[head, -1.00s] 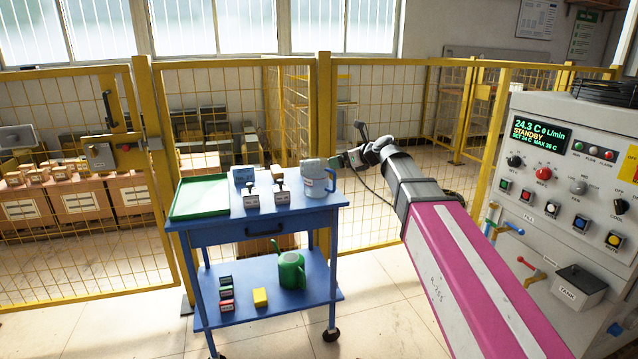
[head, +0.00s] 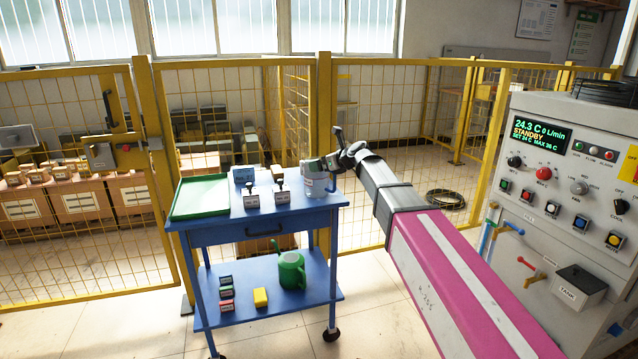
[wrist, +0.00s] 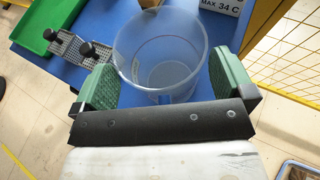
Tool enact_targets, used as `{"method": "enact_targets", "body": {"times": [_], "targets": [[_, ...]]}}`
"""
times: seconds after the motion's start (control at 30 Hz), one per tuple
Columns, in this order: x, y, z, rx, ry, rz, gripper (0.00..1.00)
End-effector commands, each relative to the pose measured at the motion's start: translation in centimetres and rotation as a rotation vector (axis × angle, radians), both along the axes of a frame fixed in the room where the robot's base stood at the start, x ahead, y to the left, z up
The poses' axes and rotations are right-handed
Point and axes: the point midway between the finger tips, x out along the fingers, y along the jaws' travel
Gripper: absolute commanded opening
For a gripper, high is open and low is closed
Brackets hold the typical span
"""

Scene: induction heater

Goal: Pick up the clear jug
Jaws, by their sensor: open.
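The clear jug (head: 314,184) stands upright at the right end of the blue cart's top. In the wrist view the jug (wrist: 160,62) shows from above, transparent and empty, its open rim facing the camera. My gripper (wrist: 165,85) is open, with one green finger pad on each side of the jug. I cannot tell whether either pad touches it. In the head view my gripper (head: 330,163) is at the jug's right and upper side and partly covers it, including its handle.
A green watering can (head: 290,269) stands on the lower shelf. A yellow mesh fence (head: 400,110) stands behind, and a control cabinet (head: 575,175) at right.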

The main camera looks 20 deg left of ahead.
Motion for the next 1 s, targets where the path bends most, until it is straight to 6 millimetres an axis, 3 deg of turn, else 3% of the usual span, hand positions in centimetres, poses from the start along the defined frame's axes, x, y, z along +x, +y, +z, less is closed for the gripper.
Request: {"method": "enact_targets", "body": {"times": [0.07,0.2,0.63,0.77,0.9,1.0], "targets": [[0.0,0.0,0.0,0.000,0.000,0.000,1.00],[0.0,0.0,0.0,0.000,0.000,0.000,0.56],[0.0,0.0,0.7,0.001,-0.001,0.001,0.55],[0.0,0.0,1.9,0.001,0.000,0.001,0.55],[0.0,0.0,4.3,0.002,-0.003,0.000,0.55],[-2.9,-0.1,5.5,0.001,-0.002,0.003,0.55]]}}
